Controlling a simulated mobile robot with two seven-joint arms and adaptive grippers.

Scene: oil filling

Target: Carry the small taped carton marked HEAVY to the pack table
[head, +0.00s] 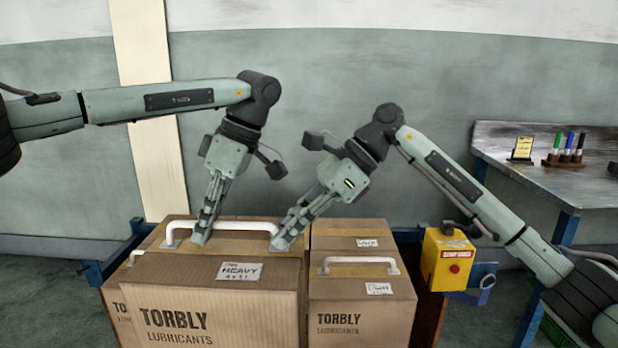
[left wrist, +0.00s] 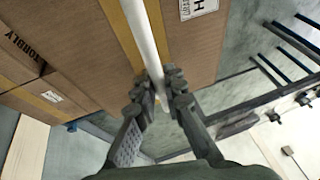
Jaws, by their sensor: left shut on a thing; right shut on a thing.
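A large brown TORBLY LUBRICANTS carton (head: 215,305) with a HEAVY label (head: 240,271) and a white handle (head: 235,225) on its taped top stands at the front left. My left gripper (head: 201,238) is shut on the handle's left part. My right gripper (head: 283,242) is shut on its right end. In the left wrist view, the white handle (left wrist: 140,35) runs between the left gripper's fingers (left wrist: 158,88). A smaller taped TORBLY carton (head: 360,315) with its own white handle (head: 360,262) stands close on the right; its label is hard to read.
A yellow box with a red button (head: 446,259) hangs right of the cartons. A grey-topped table (head: 590,187) with blue legs, markers (head: 567,147) and a yellow card stands at the right.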

